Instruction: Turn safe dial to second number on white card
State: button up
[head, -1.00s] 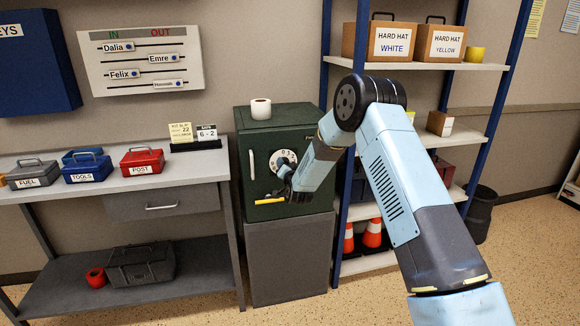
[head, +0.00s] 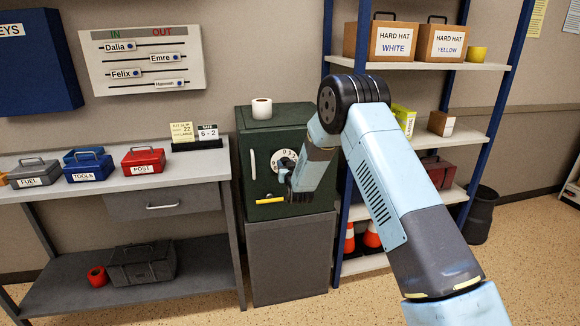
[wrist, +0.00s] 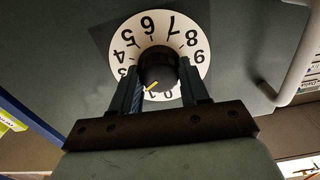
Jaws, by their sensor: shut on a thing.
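The dark green safe (head: 262,212) stands on a grey cabinet, with the white numbered dial (head: 278,155) on its door. In the wrist view my gripper (wrist: 160,82) is shut on the dark centre knob (wrist: 157,66) of the dial (wrist: 128,55), one finger on each side. A yellow pointer mark (wrist: 151,87) on the knob points down-left, near the 1; the 2 is hidden behind the left finger. The white card (head: 208,134) stands on the bench left of the safe and reads 6 - 2, under a dark heading. My gripper (head: 285,172) shows at the dial in the head view.
A yellow card (head: 182,132) stands beside the white card. A pale vertical handle (head: 252,164) is left of the dial, and a yellow bar (head: 270,200) lies below it. A paper roll (head: 262,108) sits on the safe. A blue-posted shelf (head: 345,195) stands close on the right.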

jog(key=shift+s+f, duration=0.15)
jog(key=shift+f, duration=0.25)
jog(key=o, duration=0.8)
jog(key=shift+o, duration=1.3)
jog(key=shift+r, duration=0.15)
jog(key=v, duration=1.3)
jog(key=shift+s, duration=0.2)
jog(key=shift+d+r, duration=0.1)
jog(key=shift+d, duration=0.05)
